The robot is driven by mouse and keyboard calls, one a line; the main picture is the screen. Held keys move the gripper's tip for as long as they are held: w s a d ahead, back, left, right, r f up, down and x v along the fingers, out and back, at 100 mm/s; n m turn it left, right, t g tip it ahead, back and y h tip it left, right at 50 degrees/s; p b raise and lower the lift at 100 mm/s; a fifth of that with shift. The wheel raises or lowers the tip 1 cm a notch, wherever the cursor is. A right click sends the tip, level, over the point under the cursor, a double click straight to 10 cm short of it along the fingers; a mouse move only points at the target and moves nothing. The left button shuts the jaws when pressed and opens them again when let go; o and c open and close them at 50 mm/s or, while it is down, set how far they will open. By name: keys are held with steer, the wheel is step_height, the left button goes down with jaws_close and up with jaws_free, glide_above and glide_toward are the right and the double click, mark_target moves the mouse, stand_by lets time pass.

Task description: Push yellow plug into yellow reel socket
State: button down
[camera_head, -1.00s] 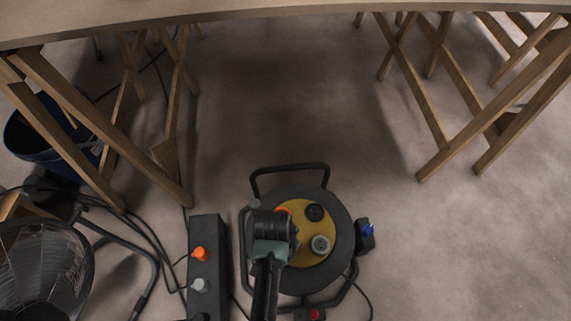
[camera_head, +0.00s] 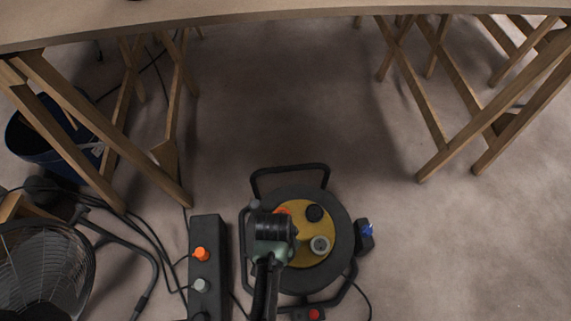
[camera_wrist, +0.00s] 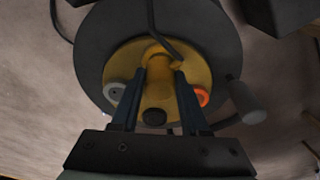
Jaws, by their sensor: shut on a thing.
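The cable reel has a dark drum (camera_head: 340,225) and a yellow face (camera_head: 297,251). It also shows in the wrist view (camera_wrist: 90,62). My gripper (camera_wrist: 161,72) is shut on the yellow plug (camera_wrist: 157,54), at the upper part of the yellow face. A black cable runs up from the plug. The plug is close against the face; I cannot tell how far it is in, and the yellow socket is hidden behind it. In the head view my arm hides the plug and the gripper's fingertips.
Grey (camera_wrist: 115,92), orange (camera_wrist: 202,97) and black (camera_wrist: 154,117) fittings sit on the reel face. A dark power strip (camera_head: 207,235) stands left of the reel, with a fan (camera_head: 45,270) and loose cables beyond. Trestle legs (camera_head: 430,110) stand behind; the floor right is clear.

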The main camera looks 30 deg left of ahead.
steer(key=shift+f+b, duration=0.4)
steer(key=shift+f, duration=0.2)
steer(key=shift+c, duration=1.6)
jaws_free()
step_height(320, 180, up, 13)
steer(key=s+p, duration=0.2)
steer(key=p, duration=0.6)
steer(key=shift+a, duration=0.2)
steer(key=shift+f, duration=0.1)
